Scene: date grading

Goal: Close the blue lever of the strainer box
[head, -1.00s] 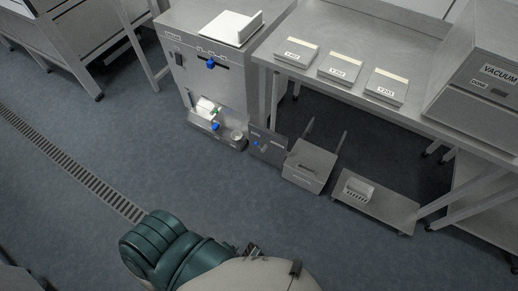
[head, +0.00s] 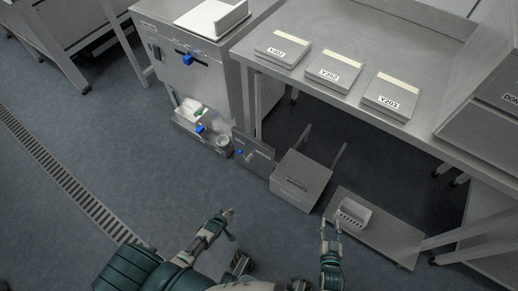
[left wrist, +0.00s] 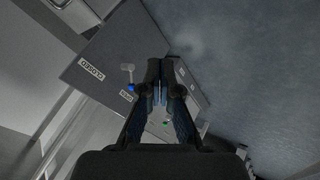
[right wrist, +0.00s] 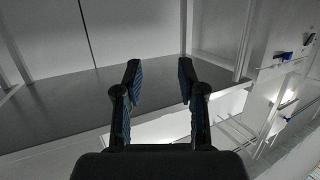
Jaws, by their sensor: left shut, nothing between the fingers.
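A dark grey panel (head: 262,154) stands beside a grey metal box (head: 301,180) on the floor. A small lever (head: 240,152) with a blue part is on the panel. In the left wrist view the panel (left wrist: 90,52) carries CLOSED and OPEN labels, and the lever's blue part (left wrist: 130,87) is beside the OPEN label. My left gripper (head: 229,226) is shut and empty, in front of the panel and apart from it; its fingers (left wrist: 159,66) show right of the lever. My right gripper (head: 331,248) is open and empty, near the low platform; its fingers (right wrist: 160,70) are spread.
A steel cabinet (head: 205,75) with blue handles stands left of the panel. A steel table (head: 350,35) with several labelled flat boxes overhangs the floor box. A low platform (head: 385,240) with a white basket (head: 353,213) is at right. Open floor lies at left.

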